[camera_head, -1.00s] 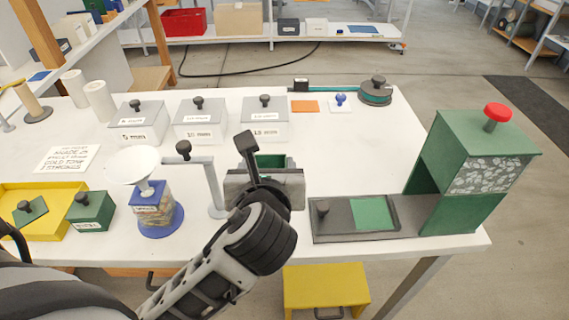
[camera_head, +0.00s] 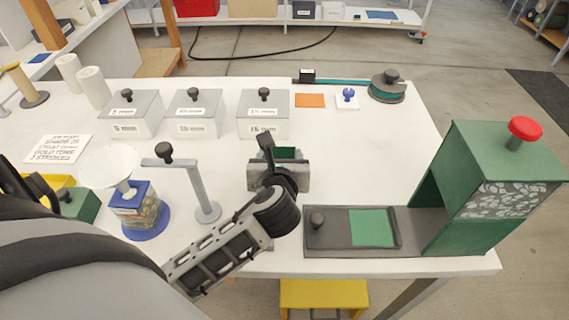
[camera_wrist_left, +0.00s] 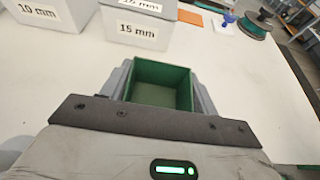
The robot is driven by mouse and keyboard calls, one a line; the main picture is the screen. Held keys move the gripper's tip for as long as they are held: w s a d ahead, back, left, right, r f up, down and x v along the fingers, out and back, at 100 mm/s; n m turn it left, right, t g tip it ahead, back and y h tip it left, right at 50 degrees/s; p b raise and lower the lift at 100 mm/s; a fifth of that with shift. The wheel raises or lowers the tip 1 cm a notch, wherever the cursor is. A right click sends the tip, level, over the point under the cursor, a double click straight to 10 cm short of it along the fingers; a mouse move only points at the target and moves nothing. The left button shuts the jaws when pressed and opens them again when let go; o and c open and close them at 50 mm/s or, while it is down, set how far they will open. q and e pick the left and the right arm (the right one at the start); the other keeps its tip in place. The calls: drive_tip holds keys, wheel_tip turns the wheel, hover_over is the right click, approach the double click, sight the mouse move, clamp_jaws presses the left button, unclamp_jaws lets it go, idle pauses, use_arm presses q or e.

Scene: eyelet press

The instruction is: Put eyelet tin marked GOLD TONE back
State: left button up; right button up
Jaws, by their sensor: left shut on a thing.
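An open-topped green tin (camera_wrist_left: 162,85) is between the fingers of my left gripper (camera_wrist_left: 160,92) in the left wrist view. It looks empty inside, and no marking on it can be read. In the head view my left gripper (camera_head: 278,172) hides most of the tin (camera_head: 287,153); I cannot tell whether it touches the table. A second green tin (camera_head: 80,204), with a knob on top, stands at the left, partly hidden by my arm. A yellow tray (camera_head: 62,181) shows only a corner behind my arm. My right gripper is not in view.
Several grey lidded boxes (camera_head: 263,115) stand in a row behind the gripper. A grey hook stand (camera_head: 204,200) and a blue-based dispenser (camera_head: 145,218) are left of it. A green press (camera_head: 495,170) with a red knob is at right.

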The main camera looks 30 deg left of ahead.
use_arm(q)
wheel_tip(320, 180, down, 3)
drive_tip(key=b, duration=0.3)
drive_tip(key=shift+w, duration=0.1)
drive_tip(key=shift+f, duration=0.2)
drive_tip(key=shift+r, duration=0.2)
drive_tip(key=o, duration=0.7)
drive_tip(key=shift+f, duration=0.2)
drive_tip(key=o, duration=0.4)
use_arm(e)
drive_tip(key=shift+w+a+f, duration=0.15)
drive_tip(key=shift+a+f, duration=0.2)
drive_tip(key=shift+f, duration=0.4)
